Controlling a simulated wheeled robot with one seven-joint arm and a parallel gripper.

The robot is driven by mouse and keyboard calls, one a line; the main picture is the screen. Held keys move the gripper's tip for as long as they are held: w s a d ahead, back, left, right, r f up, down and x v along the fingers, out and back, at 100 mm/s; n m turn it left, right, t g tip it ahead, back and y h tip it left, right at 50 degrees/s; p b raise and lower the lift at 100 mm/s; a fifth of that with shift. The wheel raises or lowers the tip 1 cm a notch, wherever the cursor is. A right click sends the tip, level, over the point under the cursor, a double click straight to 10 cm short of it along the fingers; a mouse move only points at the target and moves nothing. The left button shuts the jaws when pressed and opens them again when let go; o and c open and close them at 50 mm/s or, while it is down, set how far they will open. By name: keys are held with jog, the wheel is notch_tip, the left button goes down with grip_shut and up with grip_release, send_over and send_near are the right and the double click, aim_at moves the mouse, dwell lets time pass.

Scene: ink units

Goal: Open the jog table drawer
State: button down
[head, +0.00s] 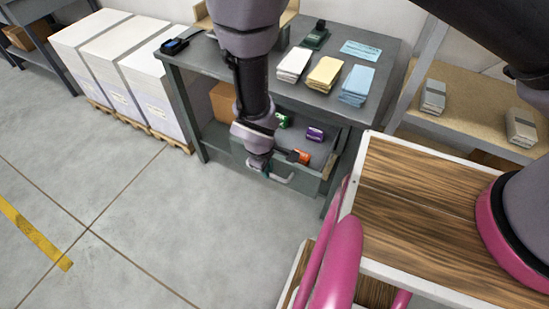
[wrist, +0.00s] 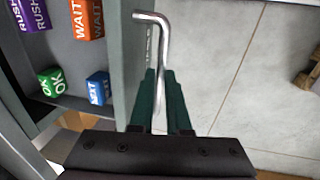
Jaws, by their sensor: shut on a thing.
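The grey jog table (head: 376,45) has a drawer (head: 315,180) beneath its top. The drawer stands out from the table, and its inside shows. My gripper (head: 262,163) is at the drawer's front. In the wrist view its dark green fingers (wrist: 160,105) are shut on the silver bar handle (wrist: 152,17); the handle's bent end sticks out beyond them. The drawer's front panel (wrist: 132,55) runs just left of the fingers. The handle's far end is hidden by my gripper.
In the drawer lie an orange block (wrist: 86,18), a purple block (wrist: 33,14), a green block (wrist: 51,82) and a blue block (wrist: 97,88). White, yellow and blue paper stacks sit on the tabletop. A wood-topped cart (head: 420,205) stands at right. Floor at left front is clear.

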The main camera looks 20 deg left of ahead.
jog(key=shift+s, duration=0.45)
jog(key=c, duration=0.9)
grip_release()
jog(key=r, duration=0.3)
jog(key=s+r, duration=0.1)
jog(key=r, duration=0.3)
jog(key=s+r, duration=0.1)
jog(key=r, duration=0.2)
jog(key=shift+a+r, duration=0.1)
jog(key=shift+r, duration=0.25)
